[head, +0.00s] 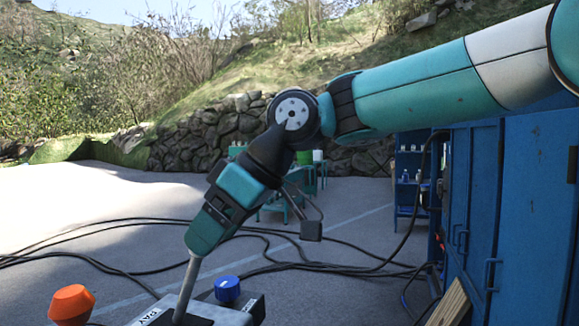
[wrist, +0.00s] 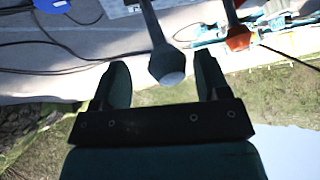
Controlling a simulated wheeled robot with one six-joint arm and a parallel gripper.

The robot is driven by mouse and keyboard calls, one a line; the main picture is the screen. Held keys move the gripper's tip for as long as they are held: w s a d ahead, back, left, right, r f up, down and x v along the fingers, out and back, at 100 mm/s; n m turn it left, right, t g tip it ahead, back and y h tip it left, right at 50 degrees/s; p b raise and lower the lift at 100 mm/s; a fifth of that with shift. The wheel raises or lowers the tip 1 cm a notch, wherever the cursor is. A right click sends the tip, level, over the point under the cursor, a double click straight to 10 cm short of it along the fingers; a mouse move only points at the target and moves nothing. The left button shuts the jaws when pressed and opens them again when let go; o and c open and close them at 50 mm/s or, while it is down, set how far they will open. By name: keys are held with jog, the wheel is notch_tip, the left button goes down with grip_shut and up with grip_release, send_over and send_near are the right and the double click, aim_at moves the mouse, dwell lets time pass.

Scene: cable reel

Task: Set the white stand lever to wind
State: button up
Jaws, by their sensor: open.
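The grey stand lever (head: 187,287) rises from the white stand (head: 236,313) at the bottom of the head view. It leans a little to the right toward its top. Part of a label reading "PAY" shows beside its base; no other lettering is readable. My gripper (head: 199,243) points down over the lever's upper end and hides its tip in the head view. In the wrist view, the lever's rounded end (wrist: 170,66) sits between my two open fingers, with a visible gap to each.
A blue knob (head: 227,290) is close right of the lever. An orange knob (head: 70,303) stands to the left. Black cables (head: 330,262) lie across the paving behind. A blue cabinet (head: 490,210) fills the right side.

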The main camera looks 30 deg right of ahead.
jog(key=p+v, duration=0.7)
jog(key=v, duration=0.9)
jog(key=shift+s+d, duration=0.15)
jog(key=shift+s, duration=0.05)
jog(key=shift+f, duration=0.2)
jog(key=s+a+f+m+g+b, duration=0.2)
jog(key=s+a+f+m+b, duration=0.15)
jog(key=a+f, duration=0.65)
jog(key=s+d+f+h, duration=0.1)
jog(key=s+f, duration=0.3)
jog(key=f, duration=0.3)
jog(key=s+f+m+h, duration=0.1)
jog(key=s+f, duration=0.3)
jog(key=f, duration=0.4)
jog(key=shift+d+g+h+b, duration=0.4)
jog(key=shift+h+b, duration=0.05)
jog(key=shift+h, duration=0.05)
